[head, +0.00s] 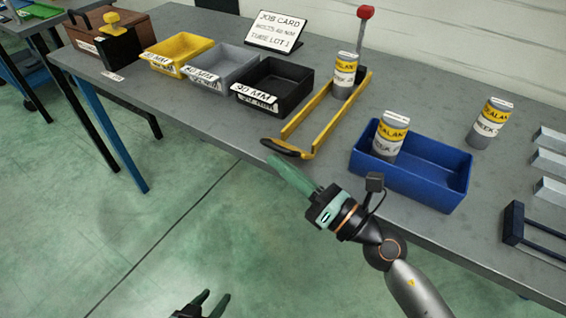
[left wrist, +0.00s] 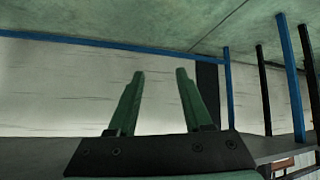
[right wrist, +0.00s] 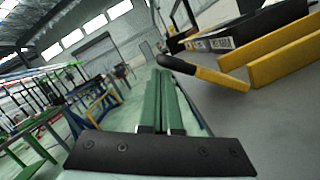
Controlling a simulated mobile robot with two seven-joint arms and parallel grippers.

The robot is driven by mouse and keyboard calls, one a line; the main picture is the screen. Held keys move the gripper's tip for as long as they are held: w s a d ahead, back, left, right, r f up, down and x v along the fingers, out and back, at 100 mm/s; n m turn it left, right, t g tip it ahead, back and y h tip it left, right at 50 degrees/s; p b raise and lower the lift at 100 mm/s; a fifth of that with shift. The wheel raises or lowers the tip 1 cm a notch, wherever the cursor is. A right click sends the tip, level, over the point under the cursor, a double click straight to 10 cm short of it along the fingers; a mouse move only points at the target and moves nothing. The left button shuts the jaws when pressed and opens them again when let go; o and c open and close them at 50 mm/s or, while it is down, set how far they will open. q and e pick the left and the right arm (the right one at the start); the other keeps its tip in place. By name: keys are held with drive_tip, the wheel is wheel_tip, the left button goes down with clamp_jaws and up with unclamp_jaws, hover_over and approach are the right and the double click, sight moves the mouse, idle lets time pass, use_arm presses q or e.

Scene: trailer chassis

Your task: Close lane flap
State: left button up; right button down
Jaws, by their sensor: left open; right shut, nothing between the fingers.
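The yellow lane (head: 325,112) lies on the bench, with two rails and a sealant can (head: 345,75) standing at its back end. The flap (head: 284,149) is a yellow bar with a black grip at the lane's front end, near the bench edge. It also shows in the right wrist view (right wrist: 215,77); I cannot tell how far it stands from the far rail. My right gripper (head: 272,159) is shut and empty, its fingertips just in front of the flap's black grip; contact is unclear. My left gripper (head: 215,297) is open and empty, low over the floor.
Yellow, grey and black bins (head: 272,88) stand left of the lane. A blue bin (head: 440,180) holding a can (head: 390,137) is to the right, with another can (head: 490,122) beyond. A red-knobbed lever (head: 365,12) rises behind. Floor before the bench is clear.

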use_arm(q)
drive_tip(key=shift+r+p, duration=0.65)
drive_tip(key=shift+p, duration=0.1)
use_arm(e)
drive_tip(key=shift+w+r+m, duration=0.1)
drive_tip(key=shift+r+m, duration=0.2)
drive_tip(key=shift+m, duration=0.1)
